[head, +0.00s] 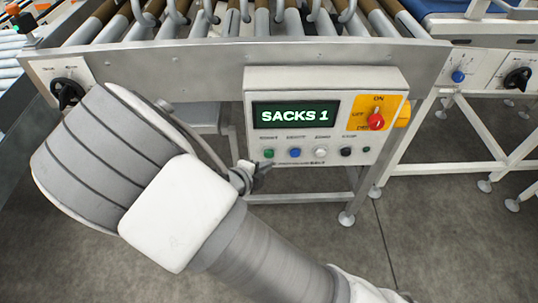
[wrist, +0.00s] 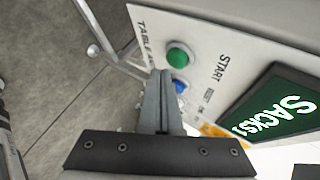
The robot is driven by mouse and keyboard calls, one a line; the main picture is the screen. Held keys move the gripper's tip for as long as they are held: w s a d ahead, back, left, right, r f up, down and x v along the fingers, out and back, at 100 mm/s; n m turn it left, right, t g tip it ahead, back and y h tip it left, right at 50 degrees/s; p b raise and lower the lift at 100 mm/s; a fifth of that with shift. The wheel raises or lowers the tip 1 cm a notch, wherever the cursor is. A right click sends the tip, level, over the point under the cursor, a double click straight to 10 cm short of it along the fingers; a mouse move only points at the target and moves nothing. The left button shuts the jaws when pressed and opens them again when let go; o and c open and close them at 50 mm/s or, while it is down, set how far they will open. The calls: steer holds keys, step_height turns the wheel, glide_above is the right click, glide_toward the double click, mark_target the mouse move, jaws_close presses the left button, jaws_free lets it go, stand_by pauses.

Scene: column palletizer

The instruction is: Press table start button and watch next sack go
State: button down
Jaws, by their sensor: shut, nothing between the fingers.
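The control box (head: 325,85) hangs on the front of the roller table, its green display (head: 295,114) reading "SACKS 1". The green start button (head: 268,153) is leftmost in its lower row; in the wrist view the green button (wrist: 180,55) is beside the words TABLE and START. A blue button (head: 295,152) sits to its right and shows partly behind my fingers in the wrist view (wrist: 180,87). My gripper (head: 264,170) is shut and empty, just below the green button. In the wrist view its fingertips (wrist: 161,72) appear close beside that button; contact cannot be told. No sack is visible.
The roller table (head: 250,56) spans the top of the view. A red knob on a yellow plate (head: 377,121) is at the box's right. A black knob (head: 68,93) is at the left frame. Table legs (head: 347,218) stand on grey floor. A blue belt (head: 470,6) is at upper right.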

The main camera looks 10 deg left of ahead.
stand_by(0.7)
steer(key=shift+w+a, duration=0.1)
steer(key=shift+w, duration=0.3)
